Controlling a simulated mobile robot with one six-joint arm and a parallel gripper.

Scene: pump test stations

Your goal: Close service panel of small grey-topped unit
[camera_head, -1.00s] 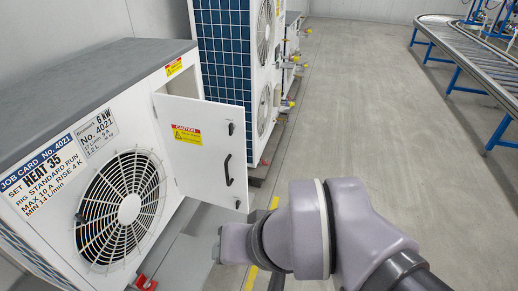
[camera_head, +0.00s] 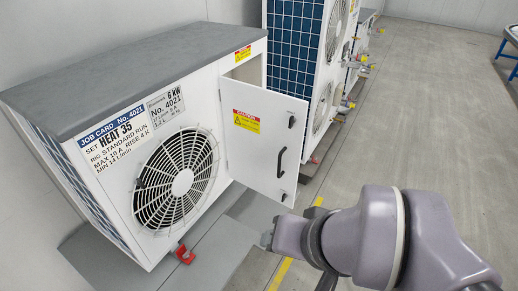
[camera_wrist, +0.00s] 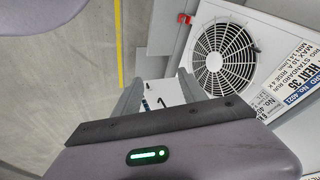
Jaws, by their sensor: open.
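The small grey-topped unit (camera_head: 185,95) stands at the left in the head view, with a round fan grille and job card on its white front. Its service panel (camera_head: 262,150) is swung open, hinged beside the fan, with a black handle and two latches near its free edge. My gripper (camera_head: 268,237) is below the panel's lower free corner, apart from the handle. In the wrist view my gripper (camera_wrist: 160,90) is open, and part of the white panel (camera_wrist: 167,93) shows between its fingers. Whether they touch it cannot be told.
A taller unit with a blue finned side (camera_head: 297,50) stands just behind the open panel. A red foot (camera_head: 183,254) sits under the small unit's front. A yellow line (camera_head: 281,272) runs along the floor. Open grey floor (camera_head: 430,130) lies to the right, with a conveyor (camera_head: 512,38) at the far right.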

